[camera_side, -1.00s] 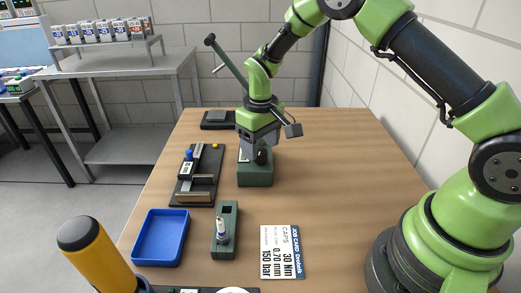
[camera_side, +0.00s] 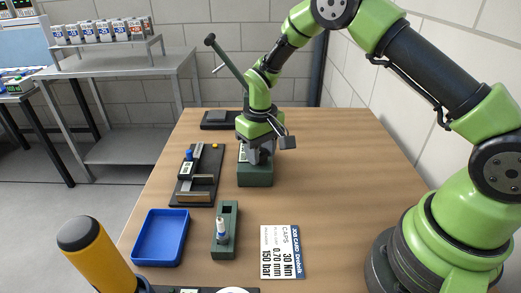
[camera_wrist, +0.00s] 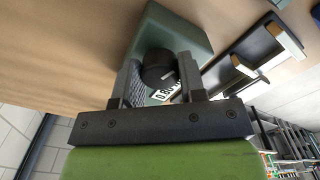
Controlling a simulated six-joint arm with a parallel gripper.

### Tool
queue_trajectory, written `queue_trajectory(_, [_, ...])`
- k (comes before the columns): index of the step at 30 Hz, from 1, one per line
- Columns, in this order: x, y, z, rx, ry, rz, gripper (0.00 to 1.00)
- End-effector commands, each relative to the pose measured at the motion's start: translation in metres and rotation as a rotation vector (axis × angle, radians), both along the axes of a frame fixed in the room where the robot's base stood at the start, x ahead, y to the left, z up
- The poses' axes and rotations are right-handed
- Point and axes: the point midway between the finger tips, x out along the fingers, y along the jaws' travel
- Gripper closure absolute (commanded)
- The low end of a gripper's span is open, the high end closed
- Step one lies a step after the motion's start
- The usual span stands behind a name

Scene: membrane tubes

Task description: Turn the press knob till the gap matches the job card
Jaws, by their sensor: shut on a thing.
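The press (camera_side: 255,176) is a dark green block in the middle of the table, with a long lever rising behind it. My gripper (camera_side: 258,157) points down over it. In the wrist view the black round press knob (camera_wrist: 157,66), with a pale mark line, sits between my two fingers, which are shut on it. A small white readout (camera_wrist: 163,95) beside the knob is partly covered by a finger; its full number cannot be read. The job card (camera_side: 282,252) lies flat at the front and lists CAPS, 30 Nm, 0.70 mm and 150 bar.
Left of the press lies a black fixture (camera_side: 204,187) with a blue knob. In front are a blue tray (camera_side: 137,254) and a green holder (camera_side: 230,207) with a small tube. The table's right side is clear.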

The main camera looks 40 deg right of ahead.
Motion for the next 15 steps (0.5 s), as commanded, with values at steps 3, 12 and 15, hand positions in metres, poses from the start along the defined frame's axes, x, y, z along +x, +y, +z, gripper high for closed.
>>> queue_trajectory(3, [0.0001,0.0,0.0001,-0.001,0.0,-0.141,0.86])
queue_trajectory(12, [0.0001,0.0002,0.0001,-0.001,0.0,-0.317,0.86])
queue_trajectory(15, [0.0001,0.0002,0.0001,-0.001,0.0,-0.317,0.86])
